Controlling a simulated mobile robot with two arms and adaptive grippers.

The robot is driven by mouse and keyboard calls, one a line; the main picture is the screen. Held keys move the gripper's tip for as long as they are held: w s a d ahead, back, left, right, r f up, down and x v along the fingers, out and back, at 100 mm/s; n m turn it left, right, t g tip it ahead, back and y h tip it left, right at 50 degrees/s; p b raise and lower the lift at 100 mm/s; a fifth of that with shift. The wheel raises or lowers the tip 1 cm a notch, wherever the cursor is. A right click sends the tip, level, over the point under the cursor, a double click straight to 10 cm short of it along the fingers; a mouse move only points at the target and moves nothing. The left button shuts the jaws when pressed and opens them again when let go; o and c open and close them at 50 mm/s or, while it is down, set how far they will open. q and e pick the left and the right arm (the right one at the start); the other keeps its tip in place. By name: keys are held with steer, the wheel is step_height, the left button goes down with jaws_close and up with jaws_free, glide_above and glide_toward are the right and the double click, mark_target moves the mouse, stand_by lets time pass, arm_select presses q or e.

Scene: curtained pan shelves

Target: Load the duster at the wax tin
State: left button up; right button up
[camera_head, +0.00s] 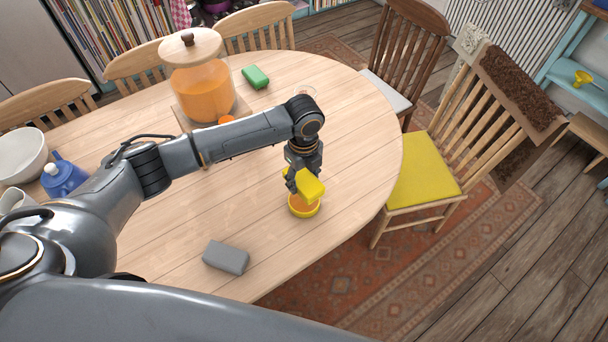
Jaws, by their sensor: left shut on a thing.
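My left gripper (300,177) reaches down over the right part of the round wooden table. It is shut on a yellow block, which I take to be the duster (312,187). The wax tin (304,210) is a low round yellow tin with orange inside, standing on the table. The duster is right above the tin and covers part of its opening from this view. I cannot tell if the duster touches the wax. My right gripper is not in view.
A grey block (226,257) lies near the table's front edge. A large orange jar (203,90) with a wooden lid and a green block (255,77) stand behind my arm. A white bowl (21,156) and blue bottle (64,178) are at left. Chairs surround the table.

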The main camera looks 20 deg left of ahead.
mark_target(304, 189)
arm_select(q)
steer(key=shift+w+f+m, duration=0.2)
steer(key=shift+f+m, duration=0.2)
steer(key=shift+m, duration=0.4)
steer(key=shift+f, duration=0.35)
step_height(304, 189, down, 4)
steer(key=b, duration=0.5)
steer(key=shift+f, duration=0.25)
steer(key=shift+f+b, duration=0.55)
steer(key=shift+b, duration=0.25)
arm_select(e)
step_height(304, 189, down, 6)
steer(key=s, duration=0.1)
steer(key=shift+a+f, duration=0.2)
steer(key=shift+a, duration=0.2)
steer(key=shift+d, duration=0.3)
arm_select(q)
steer(key=shift+f, duration=0.5)
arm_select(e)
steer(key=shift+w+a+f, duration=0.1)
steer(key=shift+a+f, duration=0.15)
arm_select(q)
steer(key=shift+s, duration=0.1)
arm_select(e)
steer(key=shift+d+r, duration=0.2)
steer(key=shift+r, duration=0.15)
